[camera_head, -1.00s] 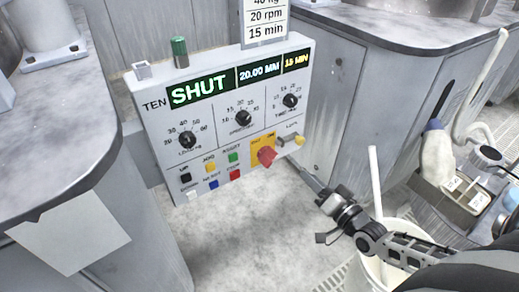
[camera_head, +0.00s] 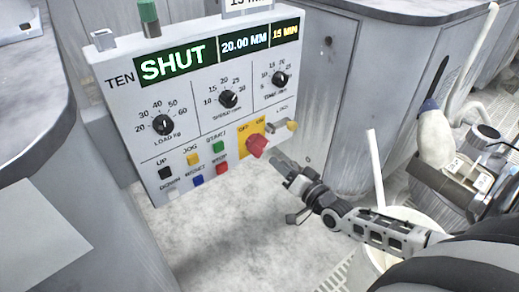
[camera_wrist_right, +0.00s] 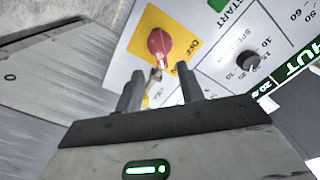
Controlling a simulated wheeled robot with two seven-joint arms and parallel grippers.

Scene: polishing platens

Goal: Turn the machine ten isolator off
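The machine ten isolator is a red knob (camera_head: 257,146) on a yellow plate (camera_head: 243,150) marked OFF and ON, low on the right of the control panel (camera_head: 120,110) labelled TEN. The knob's exact setting is hard to read. My right gripper (camera_head: 274,159) is just right of and below the knob. My left gripper is not in view.
Dials and coloured buttons (camera_head: 218,147) sit left of the isolator; a latch-like fitting (camera_head: 284,126) is close on its right. The display reads SHUT (camera_head: 172,61). A white bucket (camera_head: 385,225) with a stick stands under my right arm. The floor below the panel is clear.

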